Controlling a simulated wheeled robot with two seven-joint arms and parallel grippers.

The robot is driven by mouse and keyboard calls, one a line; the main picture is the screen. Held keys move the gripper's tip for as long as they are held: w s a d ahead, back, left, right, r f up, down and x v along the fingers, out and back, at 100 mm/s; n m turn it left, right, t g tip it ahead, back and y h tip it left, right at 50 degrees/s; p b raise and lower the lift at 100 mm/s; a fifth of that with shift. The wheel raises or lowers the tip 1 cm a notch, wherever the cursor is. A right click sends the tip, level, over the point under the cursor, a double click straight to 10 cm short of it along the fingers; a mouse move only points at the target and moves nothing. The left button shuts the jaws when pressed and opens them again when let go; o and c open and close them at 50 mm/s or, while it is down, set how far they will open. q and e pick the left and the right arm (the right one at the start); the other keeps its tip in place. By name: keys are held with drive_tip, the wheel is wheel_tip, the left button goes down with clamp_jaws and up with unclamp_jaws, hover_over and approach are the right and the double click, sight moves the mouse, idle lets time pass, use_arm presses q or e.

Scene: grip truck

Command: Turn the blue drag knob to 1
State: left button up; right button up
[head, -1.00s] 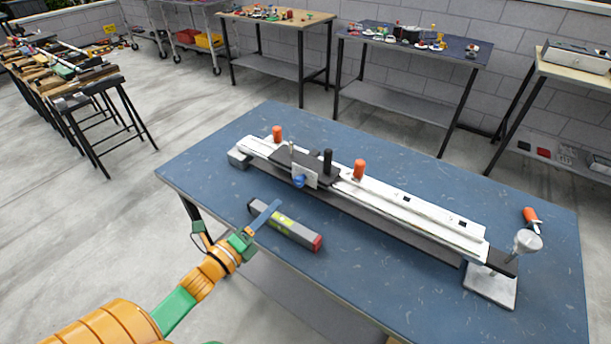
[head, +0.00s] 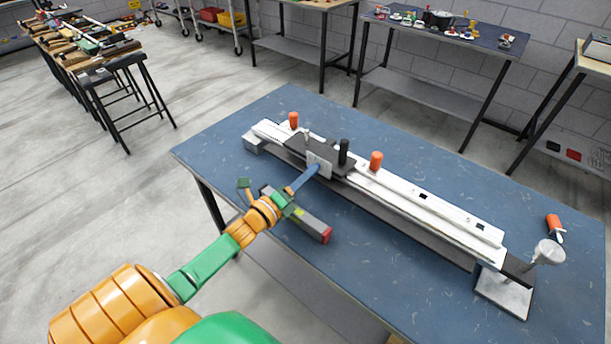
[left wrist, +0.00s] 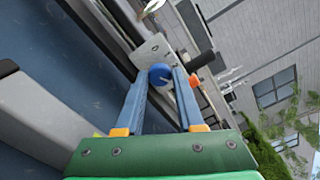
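The blue drag knob (left wrist: 160,74) shows in the left wrist view as a round knob on the pale plate (left wrist: 150,50) of the carriage. In the head view the knob is hidden behind my left gripper's fingers. My left gripper (head: 312,172) reaches that plate (head: 319,164) at the front of the dark carriage. In the left wrist view my left gripper (left wrist: 161,76) is open, with one finger on each side of the knob at the tips. Whether the fingers touch it is hard to tell. My right gripper is not in view.
The long white rail (head: 430,208) lies across the blue table (head: 420,290), with orange knobs and a black post (head: 344,152) near the carriage. A grey box with a red end (head: 315,228) lies under my left gripper. A screwdriver (head: 555,228) lies at the right.

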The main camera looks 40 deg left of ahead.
use_arm(q)
clamp_jaws()
drive_tip(key=shift+n, duration=0.3)
drive_tip(key=n, duration=0.3)
drive_tip(key=shift+r+p, duration=0.1)
drive_tip(key=shift+p, duration=0.25)
drive_tip(key=n, duration=0.4)
drive_tip(key=shift+n+p, duration=0.3)
drive_tip(key=shift+p, duration=0.05)
drive_tip(key=n, duration=0.4)
drive_tip(key=shift+p, duration=0.3)
drive_tip(key=shift+n, duration=1.9)
